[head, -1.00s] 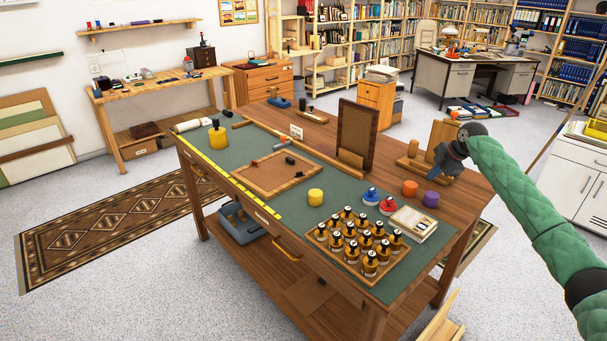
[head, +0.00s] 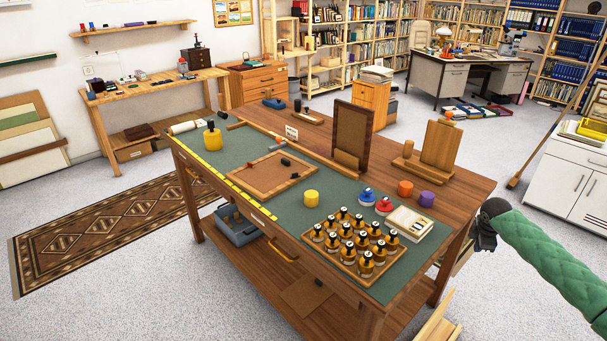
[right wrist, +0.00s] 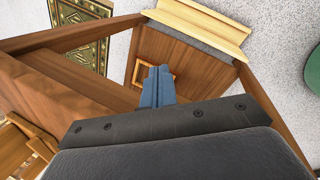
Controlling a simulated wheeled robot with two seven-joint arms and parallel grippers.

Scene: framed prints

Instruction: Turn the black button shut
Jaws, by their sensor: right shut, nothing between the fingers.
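A wooden frame (head: 262,174) with a brown back lies flat on the green mat in the head view. A small black piece (head: 285,162), which looks like the black button, sits at its far right side; it is too small to tell which way it is turned. My right gripper (head: 484,240) is low beside the right end of the table, far from the frame. In the right wrist view its blue fingers (right wrist: 158,88) are together and empty, with the table's wood around and below them. My left gripper is not in view.
A tray of several amber bottles (head: 340,262) stands at the mat's near right. An upright brown panel (head: 351,135) stands behind the frame.

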